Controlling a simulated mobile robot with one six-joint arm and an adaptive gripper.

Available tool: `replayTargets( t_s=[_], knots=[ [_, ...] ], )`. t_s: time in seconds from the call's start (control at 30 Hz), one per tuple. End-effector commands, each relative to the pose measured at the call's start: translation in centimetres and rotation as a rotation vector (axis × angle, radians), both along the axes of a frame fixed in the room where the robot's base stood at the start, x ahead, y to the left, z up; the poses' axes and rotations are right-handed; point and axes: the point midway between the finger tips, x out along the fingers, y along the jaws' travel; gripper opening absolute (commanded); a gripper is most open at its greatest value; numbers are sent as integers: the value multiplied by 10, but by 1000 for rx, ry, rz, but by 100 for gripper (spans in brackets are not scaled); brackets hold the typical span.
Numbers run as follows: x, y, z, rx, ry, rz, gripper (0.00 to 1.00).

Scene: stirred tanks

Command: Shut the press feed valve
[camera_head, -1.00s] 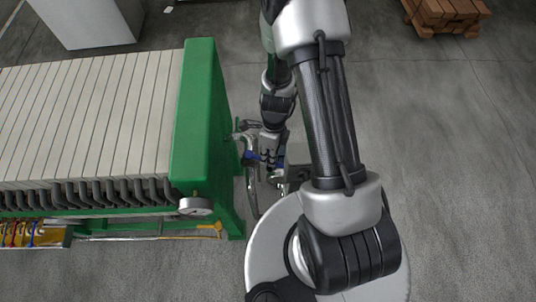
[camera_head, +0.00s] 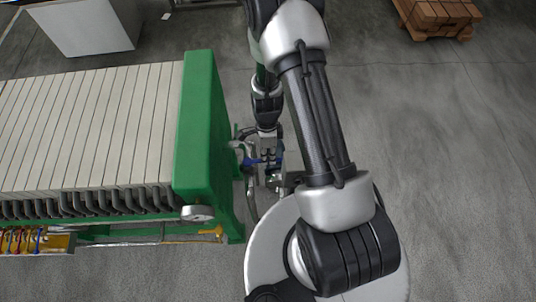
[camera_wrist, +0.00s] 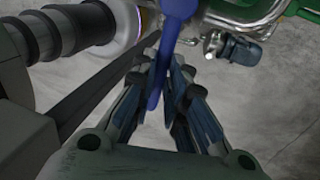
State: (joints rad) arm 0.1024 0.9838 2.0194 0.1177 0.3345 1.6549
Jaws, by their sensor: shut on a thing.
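The press feed valve's blue lever (camera_wrist: 178,22) shows in the wrist view, running down from the top between my fingers. My gripper (camera_wrist: 172,82) is shut on this lever, its fingers on either side. In the head view my gripper (camera_head: 268,162) is beside the green end of the press, at the pipework. The valve body is largely hidden by my gripper and the pipes.
The filter press with pale plates (camera_head: 90,125) and a green end frame (camera_head: 203,130) stands close on the left. A brick pallet (camera_head: 435,15) lies far right. The floor on the right is clear.

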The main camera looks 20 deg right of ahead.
Motion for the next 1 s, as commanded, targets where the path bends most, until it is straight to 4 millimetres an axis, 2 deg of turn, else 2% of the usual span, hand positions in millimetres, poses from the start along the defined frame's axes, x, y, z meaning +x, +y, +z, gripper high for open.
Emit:
replayTargets(
  t_s=[0.2,0.23,0.5,0.83,1.0],
  knots=[
    [2,0,0,0,-4,9,0],
    [2,0,0,0,-4,9,14],
    [1,0,0,0,-3,5,32],
    [1,0,1,0,-2,3,33],
    [5,-1,18,0,-5,2,33]
  ],
)
